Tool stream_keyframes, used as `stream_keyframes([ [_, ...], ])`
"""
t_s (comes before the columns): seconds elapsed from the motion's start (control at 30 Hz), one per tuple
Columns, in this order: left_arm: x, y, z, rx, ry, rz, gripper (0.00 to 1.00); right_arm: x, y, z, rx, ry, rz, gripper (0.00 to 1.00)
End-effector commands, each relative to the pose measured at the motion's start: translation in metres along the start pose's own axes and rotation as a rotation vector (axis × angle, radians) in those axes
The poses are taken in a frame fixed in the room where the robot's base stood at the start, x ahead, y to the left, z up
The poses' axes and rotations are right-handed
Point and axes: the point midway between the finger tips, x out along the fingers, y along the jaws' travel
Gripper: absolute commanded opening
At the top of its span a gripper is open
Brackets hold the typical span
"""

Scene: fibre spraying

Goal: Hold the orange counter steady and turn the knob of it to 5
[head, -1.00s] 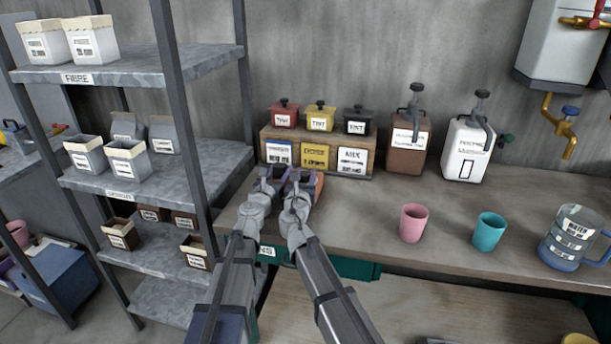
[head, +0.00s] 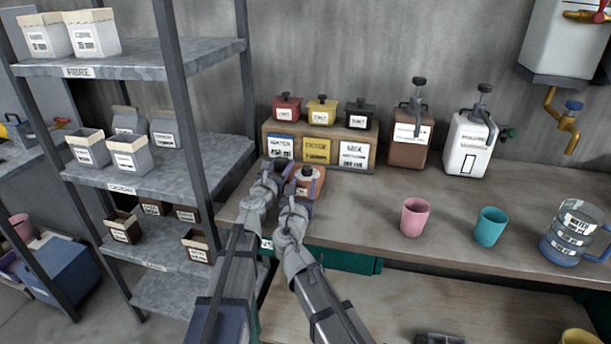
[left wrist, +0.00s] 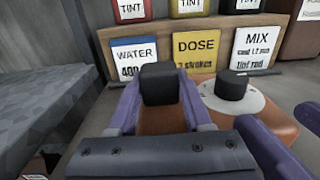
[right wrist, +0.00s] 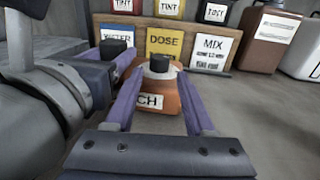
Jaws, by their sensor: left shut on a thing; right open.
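The orange counter (head: 303,184) stands on the left end of the bench. In the left wrist view its orange body (left wrist: 280,118) carries a white dial with a round black knob (left wrist: 234,85). My left gripper (left wrist: 158,90) is shut on the counter's left part, with a black block (left wrist: 158,82) between its fingers. My right gripper (right wrist: 158,80) is open in front of the counter. In the right wrist view its fingers flank the counter's body (right wrist: 160,90), and the black knob (right wrist: 159,63) shows between them, apparently untouched. The dial's marks are too small to read.
Behind the counter stands a wooden rack (head: 368,160) with WATER, DOSE and MIX cards and tint pots on top. To the right are a brown dispenser (head: 408,140), a white dispenser (head: 468,145), a pink cup (head: 415,217) and a teal cup (head: 490,227). Shelves stand left.

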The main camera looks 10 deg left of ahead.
Motion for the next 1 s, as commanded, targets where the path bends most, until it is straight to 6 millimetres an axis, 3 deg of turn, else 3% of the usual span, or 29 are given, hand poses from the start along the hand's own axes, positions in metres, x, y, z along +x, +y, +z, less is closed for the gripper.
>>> stream_keyframes([
  [0.03, 0.000, 0.000, 0.000, 0.000, 0.000, -0.001, 0.00, -0.012, -0.001, 0.000, 0.000, 0.000, 0.002, 0.54],
  [0.23, 0.000, 0.000, 0.000, 0.000, 0.000, -0.001, 0.00, -0.031, 0.000, 0.000, 0.000, 0.000, 0.001, 0.54],
  [0.73, 0.000, 0.000, 0.000, 0.000, 0.000, -0.001, 0.00, -0.035, 0.000, 0.000, 0.000, 0.000, 0.000, 0.54],
  [0.77, 0.000, 0.000, 0.000, 0.000, 0.000, -0.001, 0.53, -0.035, 0.000, 0.000, 0.000, 0.000, 0.000, 0.54],
  [1.0, 0.000, 0.000, 0.000, 0.000, 0.000, 0.000, 0.80, -0.035, 0.000, 0.000, 0.000, 0.000, 0.000, 0.54],
])
